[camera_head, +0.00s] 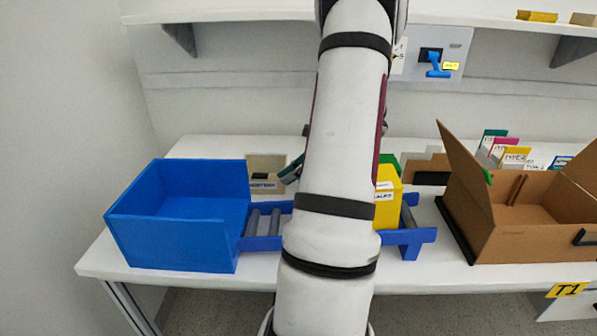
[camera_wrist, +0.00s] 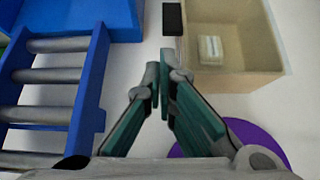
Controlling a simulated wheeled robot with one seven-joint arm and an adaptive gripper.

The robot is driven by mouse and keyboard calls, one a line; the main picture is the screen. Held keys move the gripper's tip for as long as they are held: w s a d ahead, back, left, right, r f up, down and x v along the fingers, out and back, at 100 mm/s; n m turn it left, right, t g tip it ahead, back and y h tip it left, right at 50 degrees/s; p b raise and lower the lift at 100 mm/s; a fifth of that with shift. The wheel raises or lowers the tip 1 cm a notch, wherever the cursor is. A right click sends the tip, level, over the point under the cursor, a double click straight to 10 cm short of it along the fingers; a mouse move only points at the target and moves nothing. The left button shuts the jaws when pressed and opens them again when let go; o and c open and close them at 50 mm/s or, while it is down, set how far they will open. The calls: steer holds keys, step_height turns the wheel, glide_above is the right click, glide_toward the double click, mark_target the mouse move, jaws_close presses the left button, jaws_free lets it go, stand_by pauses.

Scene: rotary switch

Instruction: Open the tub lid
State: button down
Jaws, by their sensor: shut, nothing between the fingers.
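A beige tub (camera_head: 265,165) stands at the back of the table, just right of the blue bin in the head view. In the wrist view the tub (camera_wrist: 262,75) is at the upper right; I see into it, and a small white block (camera_wrist: 211,49) lies inside. A black tab (camera_wrist: 172,18) is at its left side. I cannot make out a separate lid. My gripper (camera_wrist: 159,78) is shut and empty, its fingertips just left of the tub's near left corner and below the tab. In the head view my arm hides most of the gripper; a teal finger (camera_head: 292,171) shows.
A blue bin (camera_head: 175,245) and a blue roller rack (camera_head: 262,243) stand left and in front. A yellow box (camera_head: 387,195) is on the rack's right part. An open cardboard box (camera_head: 485,225) is at right. A purple disc (camera_wrist: 262,143) lies near the gripper.

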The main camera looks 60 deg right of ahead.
mark_target(277, 183)
steer(key=shift+x, duration=2.05)
steer(key=shift+r, duration=0.2)
